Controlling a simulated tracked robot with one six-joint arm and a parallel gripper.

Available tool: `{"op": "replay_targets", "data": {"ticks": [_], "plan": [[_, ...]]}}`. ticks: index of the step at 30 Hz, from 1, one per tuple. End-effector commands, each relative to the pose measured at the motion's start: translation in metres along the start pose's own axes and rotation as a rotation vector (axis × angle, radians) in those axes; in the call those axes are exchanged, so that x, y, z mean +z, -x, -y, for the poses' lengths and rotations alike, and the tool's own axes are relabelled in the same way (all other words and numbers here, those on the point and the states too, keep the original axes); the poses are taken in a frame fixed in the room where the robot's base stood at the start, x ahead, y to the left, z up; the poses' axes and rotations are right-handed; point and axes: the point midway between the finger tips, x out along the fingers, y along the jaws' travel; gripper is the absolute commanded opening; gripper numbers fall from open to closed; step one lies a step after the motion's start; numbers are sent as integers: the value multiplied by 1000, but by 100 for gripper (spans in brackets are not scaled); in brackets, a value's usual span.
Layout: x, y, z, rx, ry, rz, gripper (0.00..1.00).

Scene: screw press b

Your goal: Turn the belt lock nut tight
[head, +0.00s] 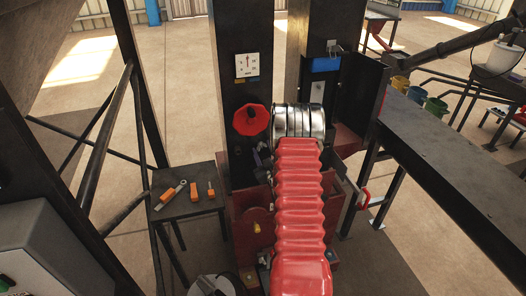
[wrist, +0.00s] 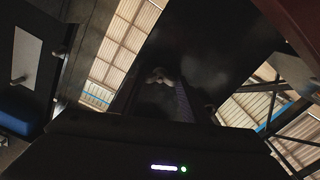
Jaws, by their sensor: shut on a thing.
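The belt lock nut seems to be the small greyish piece (wrist: 161,73) between my fingertips in the wrist view. It is dim, and its outline is hard to make out. My gripper (wrist: 160,84) points away from the wrist camera, its two dark fingers closed on this piece from left and right. How far the nut is turned cannot be seen.
A gauge (head: 247,65) and a red octagonal part (head: 251,119) sit on the dark column left of my arm. A small table (head: 176,216) with orange-handled tools stands at left. A long dark beam (head: 450,150) runs along the right. Frame bars stand at far left.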

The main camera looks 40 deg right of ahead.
Motion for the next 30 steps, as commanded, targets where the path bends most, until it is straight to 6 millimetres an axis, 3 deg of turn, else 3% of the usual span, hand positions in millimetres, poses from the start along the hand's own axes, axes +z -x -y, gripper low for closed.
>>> {"op": "replay_targets", "data": {"ticks": [30], "plan": [[4, 1, 0, -1, -965, 7, 20]]}}
